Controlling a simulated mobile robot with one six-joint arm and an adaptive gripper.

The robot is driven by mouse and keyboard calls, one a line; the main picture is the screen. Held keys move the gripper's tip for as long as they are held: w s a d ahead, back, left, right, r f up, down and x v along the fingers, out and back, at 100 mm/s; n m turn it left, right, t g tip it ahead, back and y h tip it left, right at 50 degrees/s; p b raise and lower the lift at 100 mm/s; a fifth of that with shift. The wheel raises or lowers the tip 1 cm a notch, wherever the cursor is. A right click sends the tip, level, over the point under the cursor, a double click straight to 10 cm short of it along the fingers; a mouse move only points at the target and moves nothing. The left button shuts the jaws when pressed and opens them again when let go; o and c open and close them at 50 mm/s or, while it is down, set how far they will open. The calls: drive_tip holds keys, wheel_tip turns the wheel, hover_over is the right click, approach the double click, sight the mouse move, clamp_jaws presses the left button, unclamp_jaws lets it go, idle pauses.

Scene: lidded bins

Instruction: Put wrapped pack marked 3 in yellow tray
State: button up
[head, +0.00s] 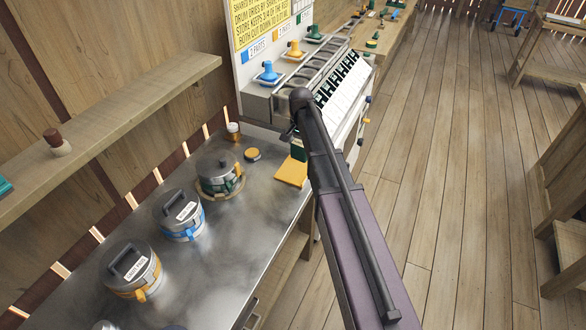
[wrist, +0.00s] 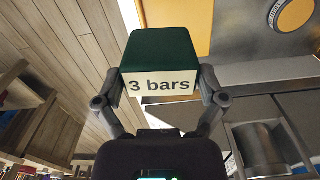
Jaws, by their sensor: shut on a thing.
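My gripper (wrist: 160,88) is shut on a dark green wrapped pack (wrist: 160,52) with a white label reading "3 bars". One finger presses on each side of it. In the head view the green pack (head: 298,150) shows only in part beside my arm, which hides most of the gripper. The flat yellow tray (head: 291,172) lies at the right edge of the metal bench, close to the pack. In the wrist view the yellow tray (wrist: 190,22) shows behind the pack, which looks held apart from it; the exact height cannot be told.
Lidded bins with green (head: 219,172), blue (head: 179,214) and yellow (head: 131,267) bands stand along the metal bench (head: 225,250). A round yellow-topped tin (head: 252,154) sits near the tray. A slotted rack (head: 335,80) stands behind. Open floor lies to the right.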

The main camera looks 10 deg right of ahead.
drive_tip(key=s+a+f+b, duration=0.2)
drive_tip(key=s+a, duration=0.1)
drive_tip(key=s, duration=0.2)
drive_tip(key=s+a+f+n+b, duration=0.1)
drive_tip(key=s+a+f+b, duration=0.1)
drive_tip(key=s, duration=0.4)
drive_tip(key=shift+a, duration=0.75)
drive_tip(key=shift+f, duration=0.1)
drive_tip(key=w+d, duration=0.2)
drive_tip(key=w, duration=0.5)
drive_tip(key=w+d+f+b, duration=0.1)
drive_tip(key=w+d, duration=0.1)
drive_tip(key=w, duration=0.5)
drive_tip(key=shift+d+f+b, duration=0.2)
drive_tip(key=shift+d+b, duration=0.1)
drive_tip(key=shift+d, duration=0.1)
drive_tip(key=shift+w+d+f+b, duration=0.2)
drive_tip(key=shift+w+f+b, duration=0.35)
drive_tip(key=shift+w+f, duration=0.1)
drive_tip(key=shift+f+b, duration=1.2)
drive_tip(key=shift+b, duration=0.1)
